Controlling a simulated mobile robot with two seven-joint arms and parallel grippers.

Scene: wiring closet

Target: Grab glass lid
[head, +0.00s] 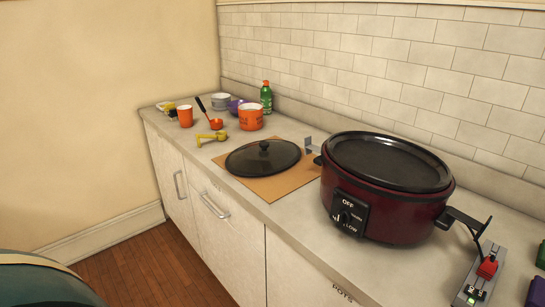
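A dark round glass lid (250,159) with a black knob lies flat, knob up, on a brown board (290,186) on the counter. It is in the middle of the head view, left of the slow cooker. The dark red slow cooker (395,214) has a dark round top; I cannot tell whether this is a cover or the pot's inside. Neither of my grippers shows in the head view.
Behind the lid stand an orange pot (251,124), a green bottle (266,97), an orange cup (185,116) and grey bowls (221,99). A yellow tool (211,138) lies to its left. A power strip (478,276) lies right of the cooker. The counter's front edge is clear.

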